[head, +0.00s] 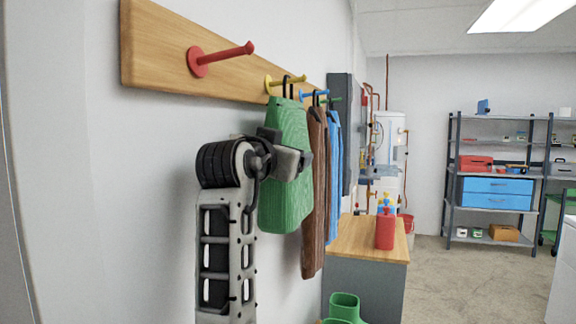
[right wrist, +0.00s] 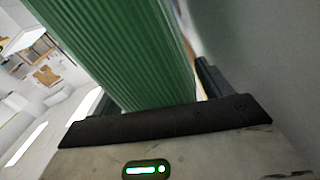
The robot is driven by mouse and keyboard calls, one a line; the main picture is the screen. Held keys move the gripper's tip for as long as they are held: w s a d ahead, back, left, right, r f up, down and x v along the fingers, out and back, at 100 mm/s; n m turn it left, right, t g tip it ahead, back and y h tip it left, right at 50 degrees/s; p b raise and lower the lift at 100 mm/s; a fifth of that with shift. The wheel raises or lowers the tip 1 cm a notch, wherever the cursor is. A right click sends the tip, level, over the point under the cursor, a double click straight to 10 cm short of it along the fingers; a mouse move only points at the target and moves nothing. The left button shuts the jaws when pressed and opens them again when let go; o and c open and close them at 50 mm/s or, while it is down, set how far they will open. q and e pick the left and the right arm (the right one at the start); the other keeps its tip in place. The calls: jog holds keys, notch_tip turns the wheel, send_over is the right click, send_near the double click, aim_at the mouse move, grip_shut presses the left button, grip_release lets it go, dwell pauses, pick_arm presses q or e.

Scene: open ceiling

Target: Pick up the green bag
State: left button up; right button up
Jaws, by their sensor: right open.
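The green bag (head: 285,205) hangs by a dark loop from the yellow hook (head: 284,83) on a wooden wall rail. My right gripper (head: 292,160) is up at the bag's upper part and covers some of it in the head view. In the right wrist view the ribbed green bag (right wrist: 125,45) is very close and reaches down to the gripper body. One dark finger (right wrist: 208,78) shows at the bag's right side. The jaws are open, with the bag at or between them; contact is unclear. My left gripper is not in view.
A red hook (head: 220,58) sticks out nearer on the rail (head: 160,45). A brown bag (head: 315,215) and a blue bag (head: 334,175) hang close behind the green one.

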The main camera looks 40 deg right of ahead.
jog(key=c, duration=1)
jog(key=shift+o, duration=0.2)
jog(key=shift+r, duration=0.1)
